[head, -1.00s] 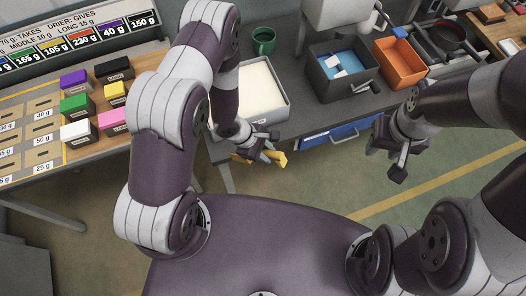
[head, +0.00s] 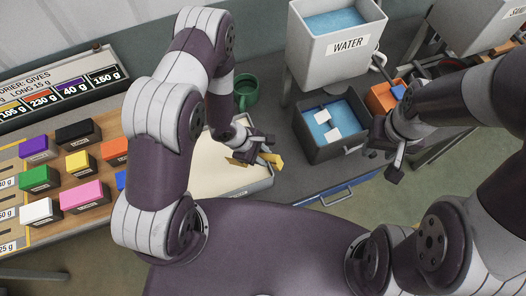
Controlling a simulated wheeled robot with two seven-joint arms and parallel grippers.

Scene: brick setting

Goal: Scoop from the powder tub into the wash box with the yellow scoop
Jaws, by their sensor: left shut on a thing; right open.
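The powder tub (head: 266,184) is a pale, low, wide tub of cream powder, partly hidden behind my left arm. My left gripper (head: 262,153) is shut on the yellow scoop (head: 273,160), above the tub near its right rim. The scoop's bowl is mostly hidden by the fingers, so I cannot tell whether it holds powder. The wash box (head: 318,151) is a dark grey box with blue water and white pieces inside, right of the tub. My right gripper (head: 387,160) is open and empty, just right of the wash box.
A white tank marked WATER (head: 325,48) stands behind the wash box. A green mug (head: 246,92) is behind the tub. An orange bin (head: 380,97) is right of the wash box. Coloured blocks fill the left table. A blue drawer (head: 335,196) is below the counter.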

